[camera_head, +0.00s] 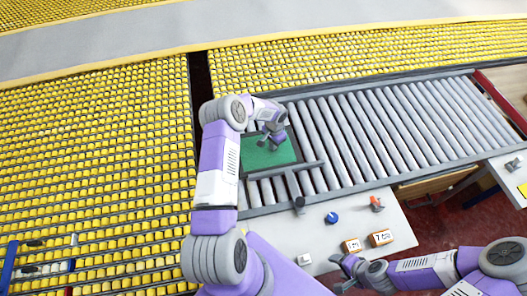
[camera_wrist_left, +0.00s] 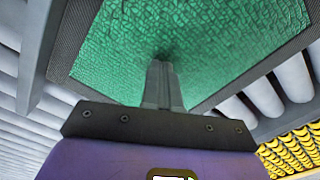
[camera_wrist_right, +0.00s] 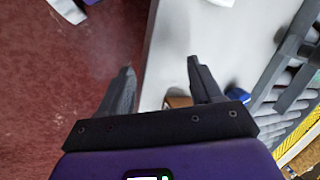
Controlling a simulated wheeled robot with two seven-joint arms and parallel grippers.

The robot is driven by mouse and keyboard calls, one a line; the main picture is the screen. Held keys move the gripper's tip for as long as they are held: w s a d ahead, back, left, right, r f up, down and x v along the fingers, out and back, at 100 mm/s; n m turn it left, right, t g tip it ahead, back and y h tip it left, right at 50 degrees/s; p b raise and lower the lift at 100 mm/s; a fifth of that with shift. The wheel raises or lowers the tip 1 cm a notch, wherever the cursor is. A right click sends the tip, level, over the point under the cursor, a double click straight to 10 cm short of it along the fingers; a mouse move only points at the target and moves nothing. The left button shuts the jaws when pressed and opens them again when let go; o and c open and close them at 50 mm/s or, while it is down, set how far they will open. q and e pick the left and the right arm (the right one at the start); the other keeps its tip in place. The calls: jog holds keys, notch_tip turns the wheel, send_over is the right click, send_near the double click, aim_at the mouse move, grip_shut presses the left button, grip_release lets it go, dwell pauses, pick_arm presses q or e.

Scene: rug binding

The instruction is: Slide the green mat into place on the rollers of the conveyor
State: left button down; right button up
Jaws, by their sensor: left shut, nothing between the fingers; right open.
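The green mat (camera_head: 284,157), with a dark border, lies on the rollers at the left end of the conveyor (camera_head: 385,125). My left gripper (camera_head: 273,142) is over the mat, and its arm hides the mat's left part. In the left wrist view the mat (camera_wrist_left: 215,45) fills the upper middle. The left fingers (camera_wrist_left: 160,68) are shut with nothing between them, tips at or very near the mat's surface. My right gripper (camera_head: 342,272) is open and empty by the front table's edge; its spread fingers (camera_wrist_right: 163,85) show in the right wrist view.
Bare rollers extend right of the mat. Yellow roller beds lie left and behind.

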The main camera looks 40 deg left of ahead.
aim_at(281, 148)
pick_arm(q)
jog(key=shift+w+d+f+b, duration=0.2)
jog(key=shift+w+d+b, duration=1)
jog(key=shift+w+b, duration=0.15)
pick_arm(e)
jog(key=shift+f, duration=1.4)
pick_arm(q)
jog(key=shift+d+r, duration=0.2)
pick_arm(e)
jog(key=shift+s+d+f, duration=0.1)
jog(key=shift+s+d, duration=0.05)
pick_arm(q)
jog(key=shift+a, duration=0.1)
